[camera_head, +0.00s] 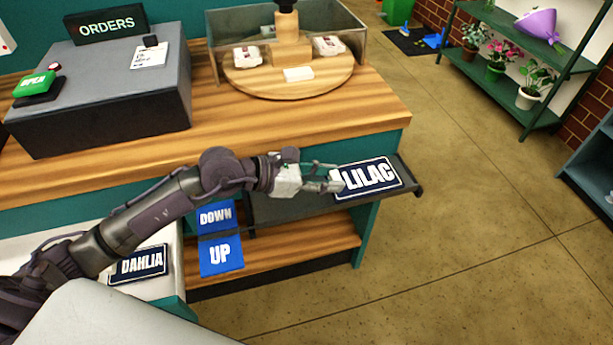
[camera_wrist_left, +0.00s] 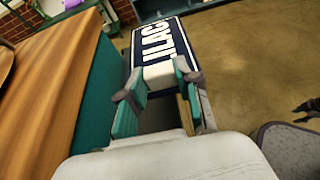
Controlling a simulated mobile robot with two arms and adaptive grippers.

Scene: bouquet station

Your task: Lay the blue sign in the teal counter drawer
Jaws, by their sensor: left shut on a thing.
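The dark blue sign (camera_head: 368,178) with white LILAC lettering is at the open drawer (camera_head: 290,207) of the teal counter, over its right end. My left gripper (camera_head: 326,181) is shut on the sign by a pale block at its near end. The wrist view shows the two teal-padded fingers of my left gripper (camera_wrist_left: 160,80) on either side of this block, with the sign (camera_wrist_left: 160,45) beyond. The sign looks roughly flat. I cannot tell whether it touches the drawer floor. My arm hides part of the drawer.
Bright blue UP (camera_head: 221,256) and DOWN (camera_head: 215,217) panels are on the counter front. A DAHLIA sign (camera_head: 138,264) lies on a pale surface at lower left. A grey register box (camera_head: 110,95) and a round wooden board (camera_head: 290,85) are on the countertop.

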